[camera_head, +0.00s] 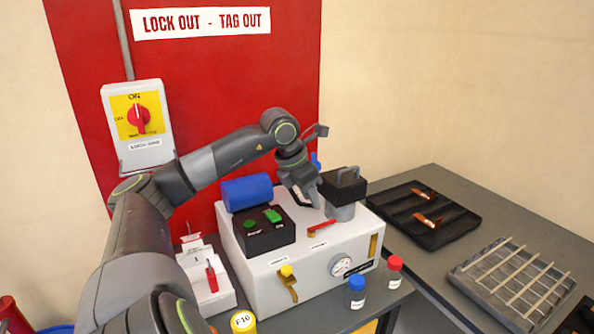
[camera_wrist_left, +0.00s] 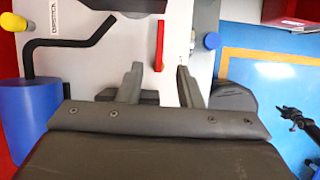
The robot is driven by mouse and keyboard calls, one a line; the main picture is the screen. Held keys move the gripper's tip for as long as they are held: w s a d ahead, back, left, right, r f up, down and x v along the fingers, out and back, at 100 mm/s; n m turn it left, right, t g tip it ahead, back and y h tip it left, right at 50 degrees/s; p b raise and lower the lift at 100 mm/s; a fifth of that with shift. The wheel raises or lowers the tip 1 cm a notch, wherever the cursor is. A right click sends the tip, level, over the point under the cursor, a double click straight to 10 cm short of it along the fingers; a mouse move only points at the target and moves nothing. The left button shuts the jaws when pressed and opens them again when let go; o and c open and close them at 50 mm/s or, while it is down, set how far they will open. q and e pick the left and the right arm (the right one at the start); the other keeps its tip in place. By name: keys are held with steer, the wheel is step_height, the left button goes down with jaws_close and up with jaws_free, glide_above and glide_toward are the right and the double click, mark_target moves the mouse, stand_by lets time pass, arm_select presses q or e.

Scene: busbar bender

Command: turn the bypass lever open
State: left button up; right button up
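A red lever (camera_head: 322,229) lies on top of the white bender unit (camera_head: 262,282), beside a small label. A yellow-knobbed lever (camera_head: 288,280) is on its front face. The labels are too small to read, so I cannot tell by name which is the bypass lever. My left gripper (camera_head: 312,196) points down above the unit, just behind the red lever. In the left wrist view its two fingers (camera_wrist_left: 160,84) are apart and empty. The red lever (camera_wrist_left: 159,46) shows just beyond and between them, with no visible contact.
A gauge (camera_head: 341,266) is on the front. Blue and red capped bottles (camera_head: 357,291) stand before it. A black tray (camera_head: 424,214) lies right.

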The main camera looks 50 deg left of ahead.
arm_select(q)
steer(key=b+v, duration=0.2)
steer(key=v, duration=0.7)
stand_by(0.5)
